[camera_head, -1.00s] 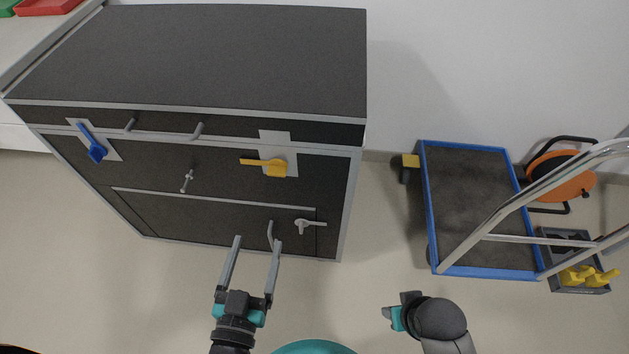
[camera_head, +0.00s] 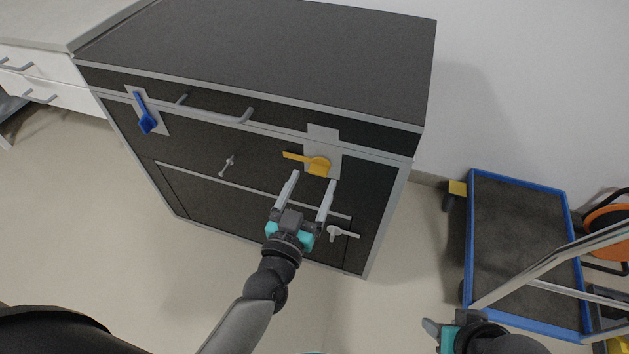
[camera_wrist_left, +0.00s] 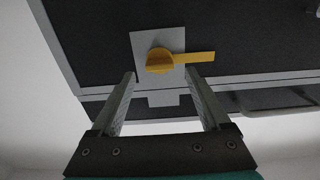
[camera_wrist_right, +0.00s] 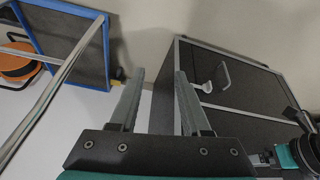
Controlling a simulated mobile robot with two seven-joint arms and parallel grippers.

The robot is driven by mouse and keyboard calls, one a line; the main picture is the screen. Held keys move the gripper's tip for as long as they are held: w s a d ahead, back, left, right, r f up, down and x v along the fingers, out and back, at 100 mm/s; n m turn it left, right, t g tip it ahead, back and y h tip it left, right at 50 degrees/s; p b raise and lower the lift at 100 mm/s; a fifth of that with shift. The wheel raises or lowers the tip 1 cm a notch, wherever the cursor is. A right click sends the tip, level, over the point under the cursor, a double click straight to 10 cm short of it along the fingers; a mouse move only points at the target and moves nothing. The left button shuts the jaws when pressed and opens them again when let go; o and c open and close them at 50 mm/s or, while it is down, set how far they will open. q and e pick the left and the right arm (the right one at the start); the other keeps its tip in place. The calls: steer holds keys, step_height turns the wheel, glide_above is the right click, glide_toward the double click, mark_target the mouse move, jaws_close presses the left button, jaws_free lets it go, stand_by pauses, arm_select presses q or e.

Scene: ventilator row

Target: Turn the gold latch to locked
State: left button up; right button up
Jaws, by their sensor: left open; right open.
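The gold latch (camera_head: 312,163) is a yellow lever on a grey plate (camera_head: 323,135) at the right of the dark cabinet's front. Its handle points left in the head view and lies roughly level. In the left wrist view the latch (camera_wrist_left: 160,60) sits ahead of the fingers, its handle pointing right. My left gripper (camera_head: 312,180) is open and empty, just below and in front of the latch, with no clear contact. My right gripper shows fully in its wrist view (camera_wrist_right: 160,75), open and empty, well away from the latch; in the head view it is only partly in frame.
A blue latch (camera_head: 146,115) is at the cabinet's left. A drawer handle (camera_head: 215,110), a small grey knob (camera_head: 227,165) and a grey lever (camera_head: 342,234) are on the front. A blue-edged cart (camera_head: 520,250) stands at the right. Floor between cabinet and cart is clear.

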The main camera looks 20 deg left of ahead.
arm_select(q)
steer(key=shift+w, duration=1.2)
steer(key=shift+c, duration=0.3)
jaws_close()
